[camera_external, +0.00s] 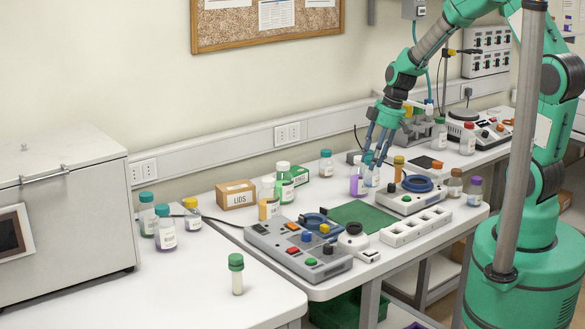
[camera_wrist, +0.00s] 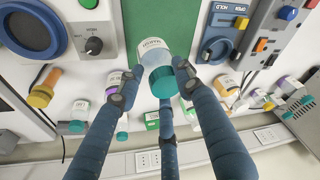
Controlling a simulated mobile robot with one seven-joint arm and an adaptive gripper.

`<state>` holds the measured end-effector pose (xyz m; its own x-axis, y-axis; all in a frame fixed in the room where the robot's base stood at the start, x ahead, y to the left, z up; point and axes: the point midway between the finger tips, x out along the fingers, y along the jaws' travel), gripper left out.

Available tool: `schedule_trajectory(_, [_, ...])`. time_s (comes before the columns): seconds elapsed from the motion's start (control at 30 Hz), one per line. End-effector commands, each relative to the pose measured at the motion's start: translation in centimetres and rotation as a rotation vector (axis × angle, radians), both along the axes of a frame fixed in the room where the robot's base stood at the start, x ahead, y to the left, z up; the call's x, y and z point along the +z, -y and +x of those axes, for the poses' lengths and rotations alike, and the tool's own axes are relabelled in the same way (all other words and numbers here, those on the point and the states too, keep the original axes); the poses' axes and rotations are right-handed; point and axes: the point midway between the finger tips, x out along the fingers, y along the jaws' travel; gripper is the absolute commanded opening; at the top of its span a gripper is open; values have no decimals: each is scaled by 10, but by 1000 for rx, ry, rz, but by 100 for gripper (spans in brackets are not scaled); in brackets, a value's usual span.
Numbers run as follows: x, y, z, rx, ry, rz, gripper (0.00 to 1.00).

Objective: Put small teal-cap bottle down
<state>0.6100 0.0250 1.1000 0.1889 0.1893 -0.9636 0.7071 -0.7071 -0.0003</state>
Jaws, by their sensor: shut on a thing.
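The small teal-cap bottle, clear with a white label, is between the blue fingers of my gripper (camera_wrist: 150,78). In the wrist view the bottle (camera_wrist: 154,52) has its teal cap toward me and its body toward the green mat (camera_wrist: 158,15). In the external view my gripper (camera_external: 373,160) points down over the back of the far bench, behind the green mat (camera_external: 362,214). The bottle (camera_external: 373,178) is partly hidden by the fingers there. I cannot tell whether its base touches the bench.
A control panel (camera_external: 297,247) and a tester with a blue ring (camera_external: 411,194) flank the mat. The mat looks clear. A LIDS box (camera_external: 236,196) stands further left.

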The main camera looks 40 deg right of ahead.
Motion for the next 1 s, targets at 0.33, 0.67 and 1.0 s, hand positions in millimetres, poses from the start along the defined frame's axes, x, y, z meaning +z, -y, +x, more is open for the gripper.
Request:
schedule_trajectory(0.33, [2, 0, 0, 0, 1, 0, 0])
schedule_trajectory(0.67, [38, 0, 1, 0, 5, 2, 0])
schedule_trajectory(1.0, [53, -46, 11, -11, 2, 6, 0])
